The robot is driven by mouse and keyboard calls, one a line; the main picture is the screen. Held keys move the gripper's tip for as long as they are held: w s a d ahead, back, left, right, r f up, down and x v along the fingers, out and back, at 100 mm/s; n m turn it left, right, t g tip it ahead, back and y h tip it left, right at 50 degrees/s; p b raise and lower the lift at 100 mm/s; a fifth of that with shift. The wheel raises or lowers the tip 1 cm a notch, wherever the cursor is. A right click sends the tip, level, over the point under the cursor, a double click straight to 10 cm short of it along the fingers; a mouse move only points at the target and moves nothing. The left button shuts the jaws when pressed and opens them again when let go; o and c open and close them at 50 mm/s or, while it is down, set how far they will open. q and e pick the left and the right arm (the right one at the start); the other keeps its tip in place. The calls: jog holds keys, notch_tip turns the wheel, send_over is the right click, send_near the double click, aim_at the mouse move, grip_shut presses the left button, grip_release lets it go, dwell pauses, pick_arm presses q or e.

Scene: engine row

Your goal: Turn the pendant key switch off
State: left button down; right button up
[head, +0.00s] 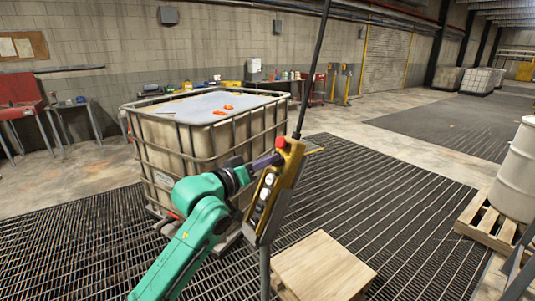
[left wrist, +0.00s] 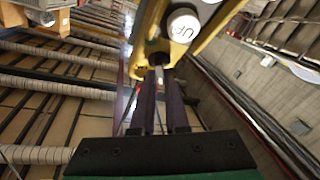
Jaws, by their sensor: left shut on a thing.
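The yellow pendant (head: 266,203) hangs tilted from a dark cable in the head view, with a red button (head: 281,142) at its top and pale round buttons down its face. My left gripper (head: 277,159) reaches it from the left, its fingers at the upper part just below the red button. In the left wrist view the pendant (left wrist: 147,30) is close, with a white button marked UP (left wrist: 183,23). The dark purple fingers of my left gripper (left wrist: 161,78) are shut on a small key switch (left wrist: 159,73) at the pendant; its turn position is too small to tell. My right gripper is out of view.
A caged white tank (head: 190,150) stands behind my left arm. A wooden box (head: 322,265) is below and right of the pendant. A white drum (head: 517,175) stands on a pallet (head: 487,222) at the right.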

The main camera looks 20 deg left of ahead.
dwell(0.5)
pick_arm(q)
jog(key=c, duration=0.9)
grip_release()
jog(key=b+v, duration=1.1)
jog(key=v, duration=0.3)
jog(key=shift+s+a, duration=0.1)
jog(key=shift+s, duration=0.25)
